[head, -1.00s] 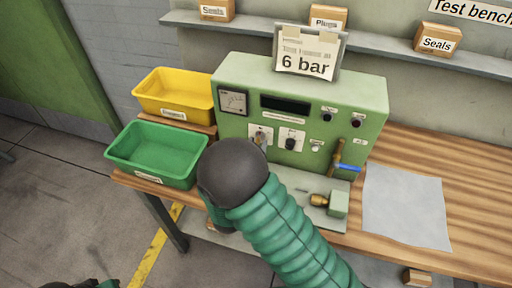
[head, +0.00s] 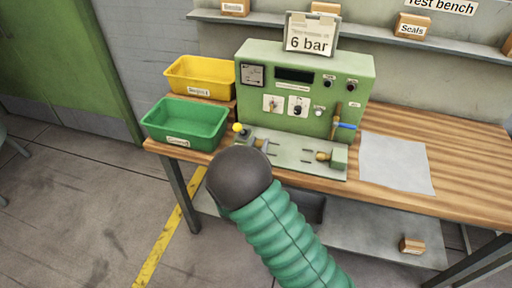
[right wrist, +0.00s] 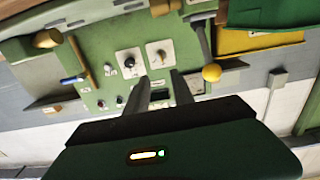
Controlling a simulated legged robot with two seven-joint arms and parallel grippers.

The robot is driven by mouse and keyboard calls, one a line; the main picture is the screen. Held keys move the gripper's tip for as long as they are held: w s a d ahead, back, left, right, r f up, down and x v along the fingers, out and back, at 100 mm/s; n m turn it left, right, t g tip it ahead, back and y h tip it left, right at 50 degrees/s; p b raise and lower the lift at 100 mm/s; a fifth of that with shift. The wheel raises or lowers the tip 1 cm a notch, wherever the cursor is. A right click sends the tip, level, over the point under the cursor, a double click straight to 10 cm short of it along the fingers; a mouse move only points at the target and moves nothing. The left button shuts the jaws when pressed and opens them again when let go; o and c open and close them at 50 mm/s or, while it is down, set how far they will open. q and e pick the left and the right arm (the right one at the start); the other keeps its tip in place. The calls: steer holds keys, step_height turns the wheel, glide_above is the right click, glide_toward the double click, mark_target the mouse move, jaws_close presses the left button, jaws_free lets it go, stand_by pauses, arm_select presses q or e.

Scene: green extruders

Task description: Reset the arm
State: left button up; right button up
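My right arm, in a green ribbed sleeve with a dark rounded end, comes up from the bottom of the head view, in front of the bench. Its fingers are hidden there. In the right wrist view my right gripper (right wrist: 161,90) shows two dark fingers apart with nothing between them. They point at the green test panel (right wrist: 105,45), which appears upside down, and look clear of it. The same panel (head: 262,103) stands on the bench in the head view. My left gripper is in neither current view.
A green bin (head: 185,130) and a yellow bin (head: 200,82) stand left of the panel. A yellow ball knob (head: 239,128) sits by the front fixture plate (head: 288,150). A grey sheet (head: 396,165) lies on the wooden bench (head: 462,172). A small box (head: 412,245) is below.

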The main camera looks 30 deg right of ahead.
arm_select(q)
steer(key=shift+w+d, duration=0.2)
steer(key=shift+w, duration=0.15)
arm_select(e)
steer(key=shift+w+f, duration=0.2)
steer(key=shift+w, duration=0.1)
arm_select(q)
steer(key=shift+s, duration=0.1)
arm_select(e)
steer(key=s+a+f+n+g+y+p, duration=0.1)
steer(key=s+a+f+n+y, duration=0.15)
steer(key=a+y, duration=0.35)
steer(key=s+a+f+n+g+y+p, duration=0.1)
steer(key=s+a+f+n+g+y, duration=0.15)
steer(key=a+y, duration=0.4)
arm_select(q)
steer(key=shift+w+p+v, duration=0.25)
steer(key=shift+p+v, duration=0.05)
steer(key=shift+v, duration=0.85)
arm_select(e)
steer(key=s+a+n+g, duration=0.1)
steer(key=s+n+g, duration=0.1)
steer(key=s, duration=0.6)
steer(key=s+a+n+g+y, duration=0.1)
steer(key=s+n+g, duration=0.1)
steer(key=s, duration=0.6)
steer(key=shift+s+a+n+g, duration=0.3)
steer(key=shift+s+a+g, duration=0.1)
steer(key=shift+g, duration=0.45)
